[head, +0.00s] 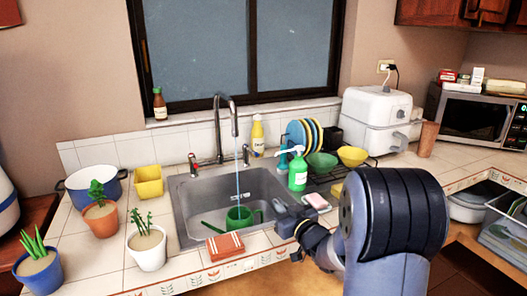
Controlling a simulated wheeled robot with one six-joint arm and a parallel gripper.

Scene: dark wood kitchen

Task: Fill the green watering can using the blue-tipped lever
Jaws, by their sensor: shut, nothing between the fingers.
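The green watering can (239,217) sits in the metal sink, under the spout of the tall faucet (234,122). A thin stream of water (238,182) falls from the spout to the can. A lever with a red tip (192,158) stands left of the faucet. A second lever (246,152) shows to its right; its tip is too small for me to be sure of the colour. My gripper (281,210) is shut and empty, by the sink's right edge, right of the can and apart from the levers in the picture.
The sink (184,205) has an orange-striped sponge or cloth (224,246) on its front edge. Potted plants (146,246) stand left. A green soap bottle (298,172), a pink-and-white soap (317,201) and a dish rack with plates (304,136) stand right, near my arm.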

